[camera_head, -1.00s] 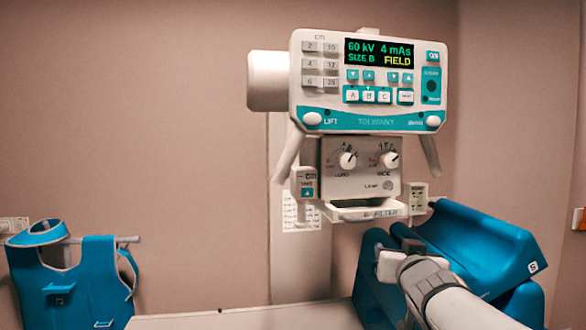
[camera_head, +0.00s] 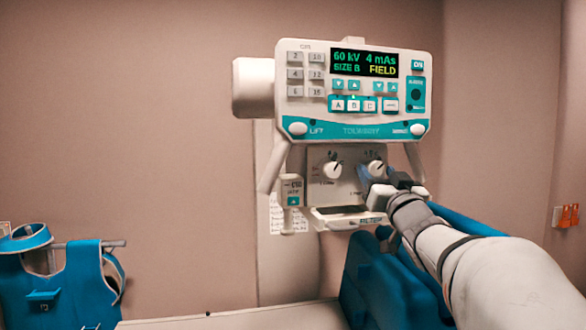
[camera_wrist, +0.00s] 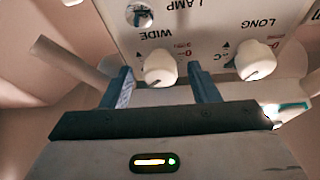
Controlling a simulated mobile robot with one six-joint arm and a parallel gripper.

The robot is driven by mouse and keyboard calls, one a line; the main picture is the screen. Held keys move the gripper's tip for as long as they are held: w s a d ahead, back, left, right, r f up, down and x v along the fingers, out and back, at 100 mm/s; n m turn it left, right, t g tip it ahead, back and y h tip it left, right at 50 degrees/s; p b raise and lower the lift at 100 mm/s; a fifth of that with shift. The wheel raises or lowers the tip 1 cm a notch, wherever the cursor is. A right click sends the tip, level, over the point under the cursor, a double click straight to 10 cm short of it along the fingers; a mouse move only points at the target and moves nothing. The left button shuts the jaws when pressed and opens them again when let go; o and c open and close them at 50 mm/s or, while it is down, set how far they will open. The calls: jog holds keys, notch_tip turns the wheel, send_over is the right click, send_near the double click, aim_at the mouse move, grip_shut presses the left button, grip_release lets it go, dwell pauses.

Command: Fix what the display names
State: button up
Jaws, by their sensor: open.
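The display (camera_head: 364,63) reads "60 kV 4 mAs", "SIZE B" and, in yellow, "FIELD". Below it, the collimator panel (camera_head: 318,192) carries the LONG knob (camera_head: 332,170) on the left and the WIDE knob (camera_head: 376,168) on the right. My gripper (camera_head: 374,180) is at the WIDE knob and hides part of the panel's right side. In the wrist view the panel is upside down; my open blue fingers stand either side of the white WIDE knob (camera_wrist: 160,68), with gaps showing. The LONG knob (camera_wrist: 255,61) is outside them, to the right. The LAMP button (camera_wrist: 140,14) is above.
Buttons A, B and C (camera_head: 354,104) sit under the display. A FILTER tray (camera_head: 348,219) is below the collimator. A pale handle (camera_wrist: 72,64) slants left of the fingers. A blue padded piece (camera_head: 385,280) stands below my arm. A blue apron (camera_head: 72,285) hangs at left.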

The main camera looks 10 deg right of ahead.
jog(key=shift+w+r, duration=0.1)
jog(key=shift+w, duration=0.2)
jog(key=c, duration=0.9)
jog(key=shift+a, duration=0.3)
jog(key=shift+c, duration=0.3)
jog(key=shift+d, duration=0.35)
jog(key=shift+a, duration=0.1)
